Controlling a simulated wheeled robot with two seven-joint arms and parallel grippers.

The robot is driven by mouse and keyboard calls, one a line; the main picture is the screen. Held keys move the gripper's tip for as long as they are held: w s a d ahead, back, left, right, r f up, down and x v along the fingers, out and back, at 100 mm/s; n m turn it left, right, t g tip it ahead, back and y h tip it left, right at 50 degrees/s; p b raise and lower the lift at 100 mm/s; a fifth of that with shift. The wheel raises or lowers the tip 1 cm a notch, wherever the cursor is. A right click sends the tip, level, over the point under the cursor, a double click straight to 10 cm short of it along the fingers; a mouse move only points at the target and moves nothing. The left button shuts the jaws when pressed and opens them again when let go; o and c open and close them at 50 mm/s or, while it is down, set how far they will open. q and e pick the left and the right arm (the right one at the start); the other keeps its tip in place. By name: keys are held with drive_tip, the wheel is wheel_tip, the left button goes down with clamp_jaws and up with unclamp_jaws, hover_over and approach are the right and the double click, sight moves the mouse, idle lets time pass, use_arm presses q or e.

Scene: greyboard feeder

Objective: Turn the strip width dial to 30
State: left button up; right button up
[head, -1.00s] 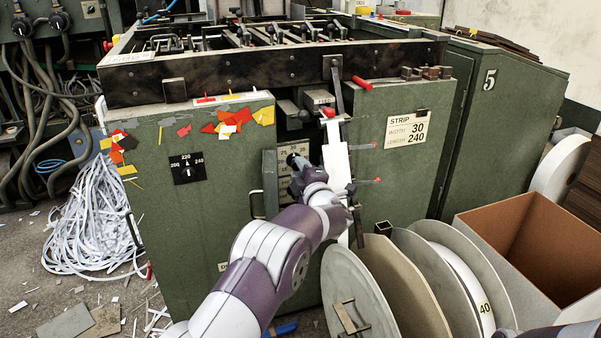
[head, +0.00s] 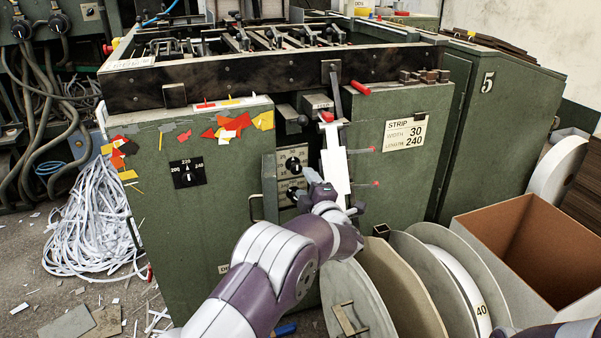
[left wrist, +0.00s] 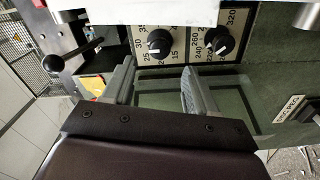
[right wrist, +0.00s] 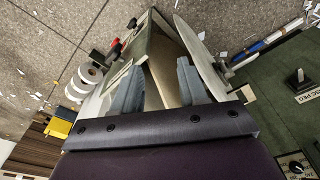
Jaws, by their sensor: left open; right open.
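The dial with the 15-to-35 scale (left wrist: 160,42) is a black knob with a white mark, on a pale plate. In the head view it is the upper knob (head: 292,163). Its mark points towards the 25–30 side; the exact value is too small to tell. A second knob (left wrist: 219,40), with a 220-to-320 scale, sits beside it and shows below it in the head view (head: 292,193). My left gripper (left wrist: 158,88) is open and empty, apart from both knobs. My right gripper (right wrist: 158,86) is open and empty, away from the dials.
The strip card (head: 405,133) reads width 30, length 240. A white strip (head: 335,160) hangs just right of the dials. An open green door (head: 269,187) stands left of them. Large reels (head: 355,290) and a cardboard box (head: 530,240) fill the lower right.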

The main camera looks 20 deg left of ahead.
use_arm(q)
drive_tip(key=p+v, duration=0.1)
drive_tip(key=v, duration=0.6)
drive_tip(key=shift+s, duration=0.1)
